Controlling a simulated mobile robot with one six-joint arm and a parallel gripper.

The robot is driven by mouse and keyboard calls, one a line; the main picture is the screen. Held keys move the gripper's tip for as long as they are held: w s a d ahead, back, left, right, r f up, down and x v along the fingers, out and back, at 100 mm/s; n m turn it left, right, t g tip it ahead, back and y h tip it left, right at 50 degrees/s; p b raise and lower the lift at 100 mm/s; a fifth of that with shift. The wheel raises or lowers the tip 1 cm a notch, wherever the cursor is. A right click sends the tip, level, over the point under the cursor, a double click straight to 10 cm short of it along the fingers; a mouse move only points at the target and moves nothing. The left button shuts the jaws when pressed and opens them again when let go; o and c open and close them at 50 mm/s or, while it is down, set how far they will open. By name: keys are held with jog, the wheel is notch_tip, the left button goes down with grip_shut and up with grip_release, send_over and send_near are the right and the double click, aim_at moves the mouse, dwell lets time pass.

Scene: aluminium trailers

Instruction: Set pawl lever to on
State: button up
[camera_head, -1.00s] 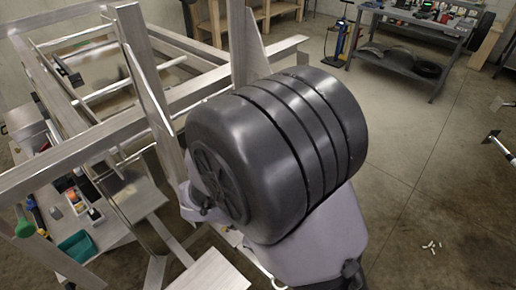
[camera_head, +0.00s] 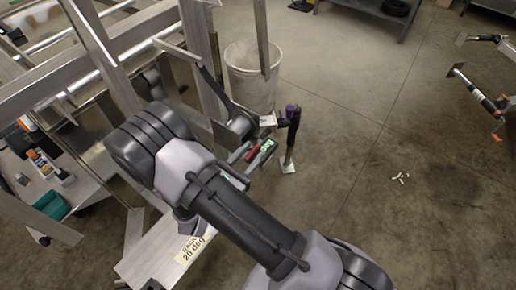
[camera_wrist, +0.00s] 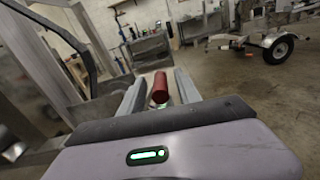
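The winch (camera_head: 240,124) sits on the trailer post near the middle of the head view. A short red grip (camera_head: 252,154), which looks like the pawl lever's end, shows beside it, with a small green-and-white marking (camera_head: 268,145) near it. My gripper (camera_head: 250,157) reaches it from below. In the wrist view, the red grip (camera_wrist: 160,88) stands between the two fingers of my gripper (camera_wrist: 159,90), with a gap on each side. The fingers are open. A bit of green shows below the grip. The lever's root and its set position cannot be made out.
A crank arm with a purple knob (camera_head: 292,112) stands right of the winch. A white bucket (camera_head: 250,80) is behind it. Aluminium trailer beams (camera_head: 95,65) fill the left. A plate labelled "20 deg" (camera_head: 190,248) lies below my arm. The floor on the right is mostly clear.

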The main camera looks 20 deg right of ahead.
aim_at(257, 149)
jog(key=shift+b+x, duration=0.3)
jog(key=shift+x, duration=1.45)
jog(key=shift+c, duration=0.4)
grip_shut()
jog(key=shift+s+d+f, duration=0.1)
jog(key=shift+s+f, duration=0.05)
jog(key=shift+s, duration=0.05)
